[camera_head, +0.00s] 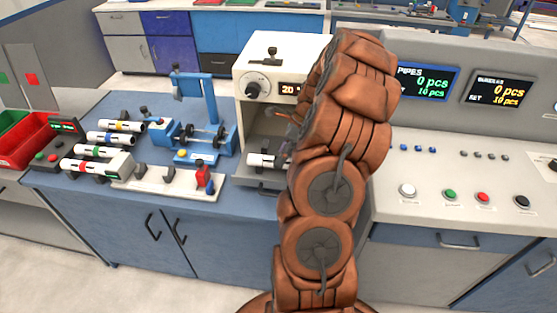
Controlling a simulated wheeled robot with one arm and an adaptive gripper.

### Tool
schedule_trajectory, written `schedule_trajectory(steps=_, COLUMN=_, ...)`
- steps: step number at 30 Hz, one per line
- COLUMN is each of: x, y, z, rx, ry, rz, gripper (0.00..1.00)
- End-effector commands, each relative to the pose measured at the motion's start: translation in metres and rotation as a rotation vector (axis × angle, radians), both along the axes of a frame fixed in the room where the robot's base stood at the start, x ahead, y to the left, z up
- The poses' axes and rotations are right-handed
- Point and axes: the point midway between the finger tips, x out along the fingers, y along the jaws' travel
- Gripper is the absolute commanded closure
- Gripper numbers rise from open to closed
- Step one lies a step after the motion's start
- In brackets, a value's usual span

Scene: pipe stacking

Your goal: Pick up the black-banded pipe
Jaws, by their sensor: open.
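A white pipe with dark bands (263,160) lies level in the open bay of the grey-white machine (252,88) in the head view. Its right end is hidden behind my arm. My gripper (287,141) is mostly hidden by my orange arm; a small part shows just above the pipe's right side. It is open. I cannot tell whether it touches the pipe.
Several white pipes with coloured bands (112,137) lie on a rack at the left of the blue bench. A blue fixture (212,100) stands between them and the machine. A red bin (22,142) is at far left. A control panel (460,175) fills the right.

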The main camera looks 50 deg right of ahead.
Motion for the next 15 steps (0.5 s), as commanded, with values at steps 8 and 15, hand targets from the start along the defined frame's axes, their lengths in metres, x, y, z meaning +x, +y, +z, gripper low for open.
schedule_trajectory(steps=8, x=0.005, y=0.010, z=-0.023, rx=0.000, ry=0.002, rz=0.002, gripper=0.30)
schedule_trajectory(steps=15, x=0.006, y=0.009, z=-0.023, rx=-0.001, ry=0.001, rz=0.001, gripper=0.38)
